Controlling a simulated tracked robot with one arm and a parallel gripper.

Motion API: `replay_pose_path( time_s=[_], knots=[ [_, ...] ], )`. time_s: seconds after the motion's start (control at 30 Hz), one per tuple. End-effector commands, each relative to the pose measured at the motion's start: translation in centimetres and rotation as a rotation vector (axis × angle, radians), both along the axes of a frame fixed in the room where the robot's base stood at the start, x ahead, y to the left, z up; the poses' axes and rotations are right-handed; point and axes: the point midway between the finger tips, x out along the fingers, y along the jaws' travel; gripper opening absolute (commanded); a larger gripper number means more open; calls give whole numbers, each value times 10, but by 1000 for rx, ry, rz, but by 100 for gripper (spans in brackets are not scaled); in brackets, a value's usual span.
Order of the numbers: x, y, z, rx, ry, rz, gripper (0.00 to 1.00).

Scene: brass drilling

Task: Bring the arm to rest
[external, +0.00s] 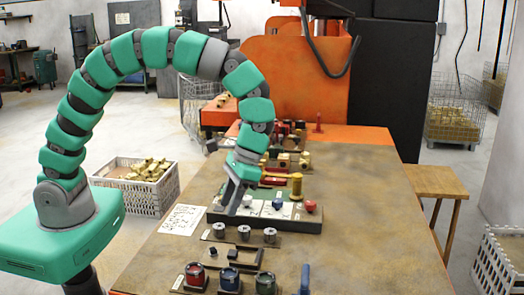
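My green, segmented arm arches up from its base at the left and comes down over the brown-topped workbench (350,240). My gripper (234,198) points down at the left end of a dark control box with a white top (275,211). It is low over the box or touching it; I cannot tell which. The fingers are small and partly hidden, so I cannot tell whether they are open or shut.
Behind the box are a brass cylinder (296,184) and several brass parts. In front are metal cylinders (243,232) and red, blue and green-topped pots (229,279). A white crate of brass pieces (135,190) stands left. The bench's right side is clear.

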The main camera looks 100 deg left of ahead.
Motion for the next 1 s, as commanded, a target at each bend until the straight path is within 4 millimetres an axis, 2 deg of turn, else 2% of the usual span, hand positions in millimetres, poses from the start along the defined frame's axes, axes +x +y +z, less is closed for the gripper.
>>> replay_pose_path(
  time_s=[0.2,0.73,0.87,1.0],
  knots=[
    [3,3,12,-1,3,1,36],
    [5,3,16,3,-13,-3,36],
    [14,5,34,21,-102,-23,36],
    [30,7,74,58,-283,-66,36]
  ],
)
